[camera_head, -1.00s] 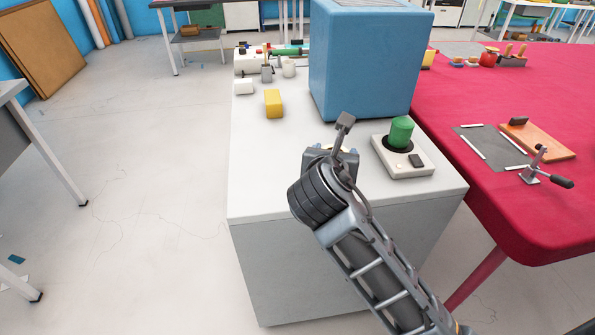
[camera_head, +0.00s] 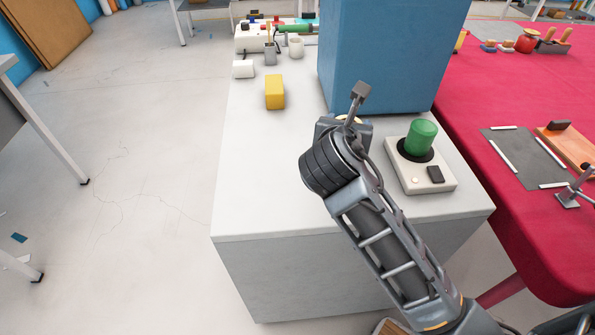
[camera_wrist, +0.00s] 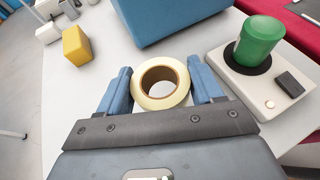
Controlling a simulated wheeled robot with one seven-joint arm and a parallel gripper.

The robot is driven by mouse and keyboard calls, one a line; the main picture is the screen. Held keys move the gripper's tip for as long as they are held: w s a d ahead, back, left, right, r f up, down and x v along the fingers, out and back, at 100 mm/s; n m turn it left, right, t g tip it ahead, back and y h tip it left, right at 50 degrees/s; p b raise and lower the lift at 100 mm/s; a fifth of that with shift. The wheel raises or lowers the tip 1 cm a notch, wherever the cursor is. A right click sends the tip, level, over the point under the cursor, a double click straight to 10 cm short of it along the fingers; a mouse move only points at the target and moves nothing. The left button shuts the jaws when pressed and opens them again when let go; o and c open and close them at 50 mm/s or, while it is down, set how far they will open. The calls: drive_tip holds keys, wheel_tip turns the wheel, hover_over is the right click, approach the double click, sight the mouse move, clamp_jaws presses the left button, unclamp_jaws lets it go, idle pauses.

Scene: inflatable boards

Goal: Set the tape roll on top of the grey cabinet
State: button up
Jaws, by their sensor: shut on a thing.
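The tape roll (camera_wrist: 175,95), cream with a brown core, lies between the two blue fingers of my gripper (camera_wrist: 161,73) in the wrist view. My gripper is shut on it from both sides. In the head view my wrist hides nearly all of the roll. The grey cabinet (camera_head: 268,190) has a pale flat top. My gripper and the roll are over this top, between the blue box and the near edge. I cannot tell whether the roll touches the top.
A large blue box (camera_head: 385,50) stands behind my gripper. A white device with a green cylinder (camera_head: 421,137) is close on the right. A yellow block (camera_head: 275,92) and small items are farther back left. The cabinet top's front left is clear. A red table (camera_head: 500,100) adjoins the right.

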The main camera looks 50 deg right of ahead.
hover_over(294, 183)
drive_tip(key=f, duration=0.3)
drive_tip(key=f+b, duration=0.1)
drive_tip(key=f, duration=0.2)
drive_tip(key=shift+d+f, duration=0.2)
drive_tip(key=shift+f, duration=2.2)
drive_tip(key=o, duration=1)
drive_tip(key=shift+o, duration=0.2)
drive_tip(key=shift+a, duration=0.1)
drive_tip(key=shift+s+a+r, duration=0.1)
drive_tip(key=shift+a+r, duration=0.1)
drive_tip(key=shift+a, duration=0.15)
drive_tip(key=v, duration=1.1)
drive_tip(key=shift+s, duration=0.1)
